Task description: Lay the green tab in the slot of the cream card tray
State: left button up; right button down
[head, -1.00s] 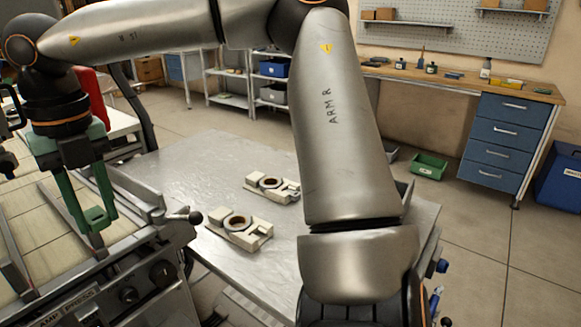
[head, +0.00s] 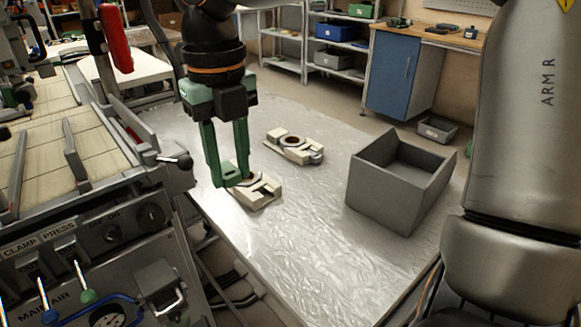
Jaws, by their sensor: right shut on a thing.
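Two cream card trays with round, dark-ringed recesses lie on the shiny metal table. The nearer cream tray (head: 262,194) is partly hidden behind my right gripper; the farther cream tray (head: 306,154) is in full view. My right gripper (head: 233,175) has green fingers pointing down and is shut at the left end of the nearer tray. A small green piece between the fingertips looks like the green tab (head: 231,173), but it blends with the green fingers. I cannot tell whether it touches the tray. My left gripper is not in view.
A grey open bin (head: 385,205) stands on the right of the metal table (head: 310,235). The press machine (head: 110,230) with knobs and levers fills the left. My right arm's link covers the right edge. The table is clear between the trays and bin.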

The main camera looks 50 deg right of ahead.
jog(key=shift+d+f, duration=0.2)
jog(key=shift+d, duration=0.1)
jog(key=w+d+f, duration=0.2)
jog(key=d+f, duration=0.2)
jog(key=w+d+f+b, duration=0.1)
jog(key=w+d+f, duration=0.1)
jog(key=d+f, duration=0.2)
jog(key=w+d+f+b, duration=0.1)
jog(key=w+d+f, duration=0.1)
jog(key=d+f, duration=0.2)
jog(key=shift+f, duration=0.4)
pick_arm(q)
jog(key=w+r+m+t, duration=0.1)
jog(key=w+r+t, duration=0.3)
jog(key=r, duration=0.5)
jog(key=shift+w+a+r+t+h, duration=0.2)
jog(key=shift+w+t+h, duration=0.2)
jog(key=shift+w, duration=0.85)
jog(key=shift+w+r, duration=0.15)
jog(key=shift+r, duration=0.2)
pick_arm(e)
jog(key=shift+f, duration=0.1)
